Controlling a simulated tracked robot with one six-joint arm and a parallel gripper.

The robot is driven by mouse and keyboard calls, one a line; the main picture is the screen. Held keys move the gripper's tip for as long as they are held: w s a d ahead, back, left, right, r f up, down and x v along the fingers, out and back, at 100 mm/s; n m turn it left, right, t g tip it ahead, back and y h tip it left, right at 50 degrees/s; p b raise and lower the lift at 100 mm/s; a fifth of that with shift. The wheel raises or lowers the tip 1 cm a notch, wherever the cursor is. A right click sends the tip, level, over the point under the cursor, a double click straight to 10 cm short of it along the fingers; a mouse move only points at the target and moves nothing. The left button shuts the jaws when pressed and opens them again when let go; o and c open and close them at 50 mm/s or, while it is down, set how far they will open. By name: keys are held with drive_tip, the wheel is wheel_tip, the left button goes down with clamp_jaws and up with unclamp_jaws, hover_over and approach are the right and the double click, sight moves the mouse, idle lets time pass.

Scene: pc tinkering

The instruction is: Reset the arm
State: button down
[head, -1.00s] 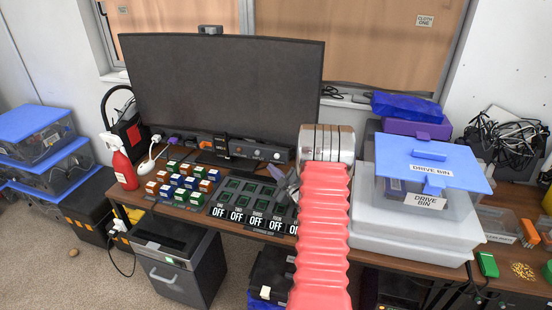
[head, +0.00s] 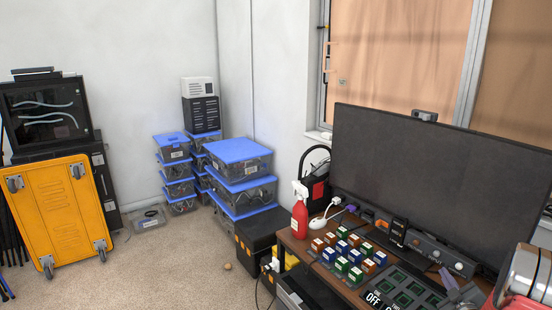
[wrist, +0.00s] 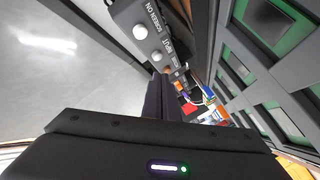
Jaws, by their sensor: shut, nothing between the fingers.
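My gripper (head: 449,280) shows small at the lower right of the head view, above the slotted panel and in front of the monitor. Its fingers are shut with nothing between them. In the wrist view the dark fingers (wrist: 163,98) stand together in the middle, above the black housing with a lit strip. Beside them is the grey control box (wrist: 140,18) with round knobs and the words SCREEN ON and INPUT. The slotted panel (wrist: 262,85) with green recesses fills the right of the wrist view. I cannot tell whether the fingers touch anything.
The monitor (head: 400,185) stands behind the gripper. Coloured cubes (head: 348,250) and a red spray bottle (head: 300,212) are on the desk's left part. Blue-lidded bins (head: 240,190) and a yellow trolley (head: 62,215) stand further left. The carpet (head: 180,262) between them is mostly open.

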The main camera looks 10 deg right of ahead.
drive_tip(key=s+a+r+m+g, duration=0.1)
drive_tip(key=a+r+m+g, duration=0.35)
drive_tip(key=a+r, duration=1.65)
drive_tip(key=s+a+m+g+y, duration=0.1)
drive_tip(key=s+a+g+y, duration=0.4)
drive_tip(key=s+a, duration=2.2)
drive_tip(key=shift+s+a+f+m+g, duration=0.2)
drive_tip(key=shift+s+m+g, duration=0.2)
drive_tip(key=shift+s, duration=0.25)
